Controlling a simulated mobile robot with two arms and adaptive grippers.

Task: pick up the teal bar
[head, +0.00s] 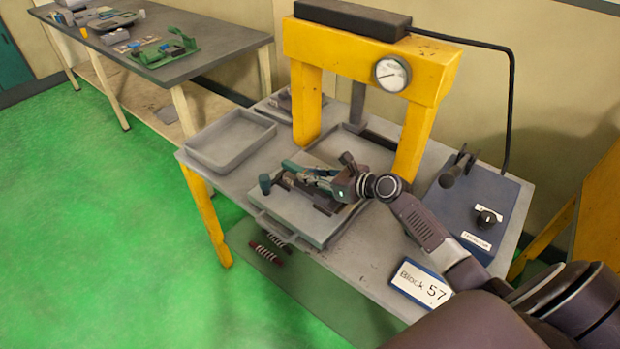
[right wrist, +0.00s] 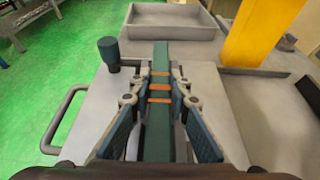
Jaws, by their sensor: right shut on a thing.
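The teal bar (right wrist: 160,128) with several orange bands lies lengthwise between the fingers of my right gripper (right wrist: 160,88) in the right wrist view. My right gripper is shut on it, with a finger on each side. In the head view the bar's far end (head: 291,166) sticks out past my right gripper (head: 310,177), over the grey plate on the press table. I cannot tell whether the bar touches the plate. My left gripper is not in view.
A dark teal knob (head: 265,184) stands on the grey plate (head: 290,216) beside the bar. An empty grey tray (head: 230,160) sits behind it. The yellow press frame (head: 415,140) rises close to my right arm. A control box (head: 470,205) is at the right.

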